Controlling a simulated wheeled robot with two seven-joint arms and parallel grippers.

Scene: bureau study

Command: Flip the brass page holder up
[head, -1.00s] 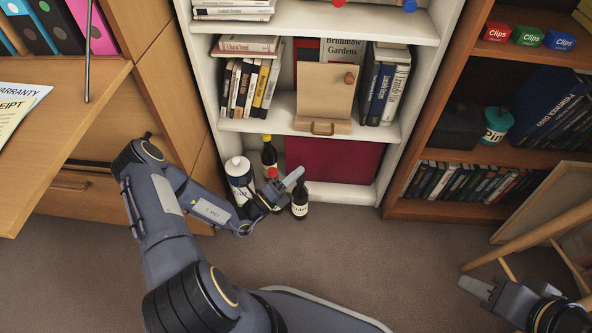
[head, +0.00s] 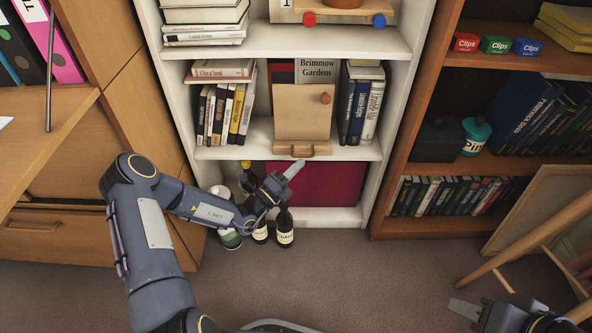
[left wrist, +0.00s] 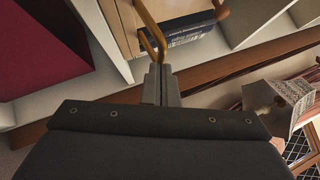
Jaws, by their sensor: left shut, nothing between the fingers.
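The wooden book stand (head: 302,112) sits on the middle shelf of the white bookcase, leaning back, with a small round knob near its upper right. The brass page holder (head: 318,150) is a U-shaped bar low at its front, hanging at the ledge; it also shows as a gold loop in the left wrist view (left wrist: 150,28). My left gripper (head: 296,166) is shut and empty just below and in front of the holder. In the left wrist view its fingertips (left wrist: 160,68) are close to the loop's end; I cannot tell whether they touch. My right gripper (head: 463,308) is low at the right, away from the stand.
Books stand on both sides of the stand. Below it are a dark red panel (head: 320,184), dark bottles (head: 284,230) and a white canister (head: 229,238). A brown bookcase (head: 392,160) is at the right. A wooden desk (head: 45,125) is at the left.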

